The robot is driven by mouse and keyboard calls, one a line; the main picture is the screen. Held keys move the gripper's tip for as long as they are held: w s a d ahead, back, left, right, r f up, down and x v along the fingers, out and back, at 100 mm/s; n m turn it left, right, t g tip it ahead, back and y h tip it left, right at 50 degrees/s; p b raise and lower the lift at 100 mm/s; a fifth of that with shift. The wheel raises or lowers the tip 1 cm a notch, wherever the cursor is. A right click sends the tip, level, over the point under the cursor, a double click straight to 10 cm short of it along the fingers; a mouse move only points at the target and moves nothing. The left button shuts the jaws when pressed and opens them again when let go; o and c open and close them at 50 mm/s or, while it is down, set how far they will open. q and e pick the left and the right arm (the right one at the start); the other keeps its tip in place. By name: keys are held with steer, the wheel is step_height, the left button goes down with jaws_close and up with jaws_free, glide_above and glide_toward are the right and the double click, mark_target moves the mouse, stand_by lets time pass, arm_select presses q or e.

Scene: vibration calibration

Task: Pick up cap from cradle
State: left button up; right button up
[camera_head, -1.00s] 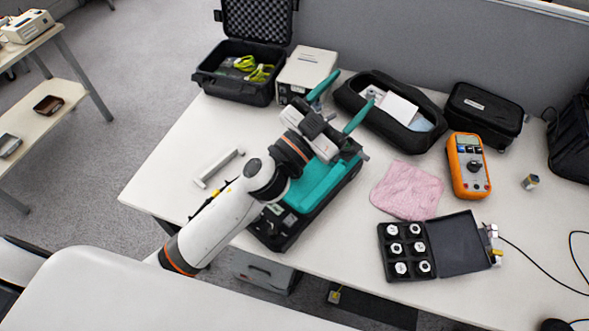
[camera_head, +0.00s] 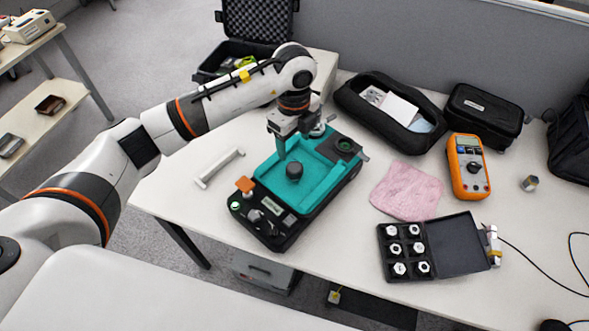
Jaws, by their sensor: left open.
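A black calibration unit with a teal top (camera_head: 318,187) lies on the table. A dark round knob-like piece (camera_head: 294,171) stands upright on the teal top. A black square holder (camera_head: 345,147) with a round ring in it sits at the unit's far right corner. I cannot tell for sure which of these round pieces is the cap. My left gripper (camera_head: 304,137) is open and empty, pointing down above the far left part of the teal top, apart from both pieces. Its wrist hides part of the unit's far edge. My right gripper is out of view.
A small orange piece (camera_head: 245,184) sits at the unit's left corner. A white handle-shaped bar (camera_head: 219,168) lies to its left. A pink cloth (camera_head: 407,191), a black case of white nuts (camera_head: 454,244) and an orange multimeter (camera_head: 468,166) lie right. An open black pouch (camera_head: 353,100) lies behind.

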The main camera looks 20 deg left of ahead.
mark_target(294, 167)
arm_select(q)
step_height(294, 167, down, 5)
steer(key=shift+f+p, duration=0.1)
steer(key=shift+p, duration=0.35)
step_height(294, 167, down, 5)
steer(key=shift+s+d+r+p, duration=0.1)
steer(key=shift+s+p, duration=0.05)
steer(key=shift+p, duration=0.65)
steer(key=shift+f, duration=0.3)
steer(key=shift+c, duration=0.5)
steer(key=c, duration=1)
